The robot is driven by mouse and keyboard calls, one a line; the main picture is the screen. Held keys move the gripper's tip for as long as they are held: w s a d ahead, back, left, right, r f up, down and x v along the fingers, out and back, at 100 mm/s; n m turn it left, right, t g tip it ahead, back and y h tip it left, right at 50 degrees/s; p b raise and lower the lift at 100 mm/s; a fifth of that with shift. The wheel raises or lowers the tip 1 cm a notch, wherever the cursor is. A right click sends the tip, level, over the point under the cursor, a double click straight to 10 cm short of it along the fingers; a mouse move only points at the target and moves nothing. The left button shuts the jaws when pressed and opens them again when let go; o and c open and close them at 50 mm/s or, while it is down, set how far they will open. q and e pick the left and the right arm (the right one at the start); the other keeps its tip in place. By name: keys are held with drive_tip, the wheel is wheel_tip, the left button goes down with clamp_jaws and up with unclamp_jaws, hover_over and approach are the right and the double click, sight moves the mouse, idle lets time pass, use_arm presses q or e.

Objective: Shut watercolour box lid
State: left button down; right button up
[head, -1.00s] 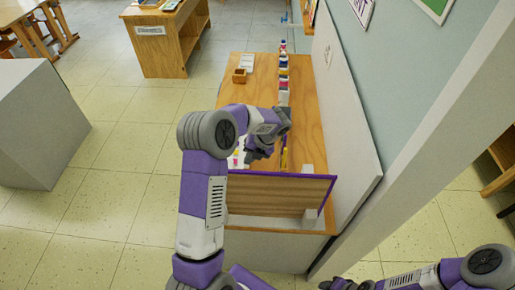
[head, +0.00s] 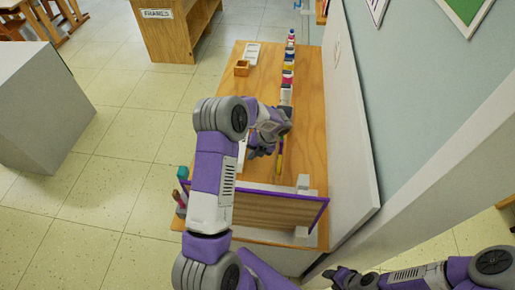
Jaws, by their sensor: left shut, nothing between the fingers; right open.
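The watercolour box is mostly hidden behind my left arm; a pale strip (head: 241,157) and a yellow strip (head: 280,160) show beside my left gripper. I cannot tell clearly how its lid stands. My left gripper (head: 255,154) is shut and empty, low over the table there; whether it touches anything is unclear. A purple-edged wooden panel (head: 275,209) stands upright across the table's near end, nearer than the gripper; I cannot tell whether it belongs to the box. My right gripper (head: 335,275) is open and empty, at the bottom, off the table.
The wooden table (head: 307,130) carries a row of paint bottles (head: 287,80), a small wooden box (head: 241,68) and a white card (head: 252,52). A teal and red item (head: 182,185) stands at the near left. A white board (head: 346,130) and wall bound the right side.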

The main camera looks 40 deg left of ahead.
use_arm(q)
drive_tip(key=shift+x, duration=1)
drive_tip(key=shift+s+r, duration=0.1)
